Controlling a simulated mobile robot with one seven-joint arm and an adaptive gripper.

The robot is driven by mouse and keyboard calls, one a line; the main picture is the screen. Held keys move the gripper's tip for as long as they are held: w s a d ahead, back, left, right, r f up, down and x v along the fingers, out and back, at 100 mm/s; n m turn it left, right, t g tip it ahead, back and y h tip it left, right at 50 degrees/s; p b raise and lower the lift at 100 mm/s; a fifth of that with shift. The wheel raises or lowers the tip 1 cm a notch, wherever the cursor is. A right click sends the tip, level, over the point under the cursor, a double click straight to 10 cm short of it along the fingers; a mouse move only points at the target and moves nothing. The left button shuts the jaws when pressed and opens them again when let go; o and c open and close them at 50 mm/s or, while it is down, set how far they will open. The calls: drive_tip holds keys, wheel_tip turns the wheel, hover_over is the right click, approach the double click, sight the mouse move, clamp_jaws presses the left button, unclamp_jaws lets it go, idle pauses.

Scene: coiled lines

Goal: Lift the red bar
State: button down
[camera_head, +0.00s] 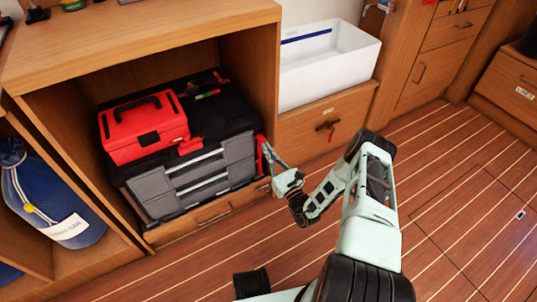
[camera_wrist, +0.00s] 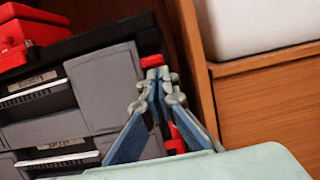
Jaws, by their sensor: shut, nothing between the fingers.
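The red bar (camera_head: 261,156) runs upright at the right side of a grey and black toolbox (camera_head: 195,178) standing in an open wooden cabinet. In the wrist view, the bar's red top (camera_wrist: 153,61) shows above my fingertips and more red shows behind my fingers; its middle is hidden. My gripper (camera_head: 268,150) is at the toolbox's right side, close to the bar. In the wrist view, my gripper (camera_wrist: 158,78) has its fingertips together with nothing between them. Whether the fingers touch the bar cannot be told.
A small red case (camera_head: 145,128) sits on top of the toolbox. The cabinet's wooden side wall (camera_wrist: 195,70) stands close to the right of my fingers. A white bin (camera_head: 328,65) stands on a drawer unit to the right. The striped floor is clear at the right.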

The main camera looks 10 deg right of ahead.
idle(0.3)
drive_tip(key=shift+w+r+p, duration=0.1)
drive_tip(key=shift+r+p, duration=0.9)
drive_tip(key=shift+r, duration=0.45)
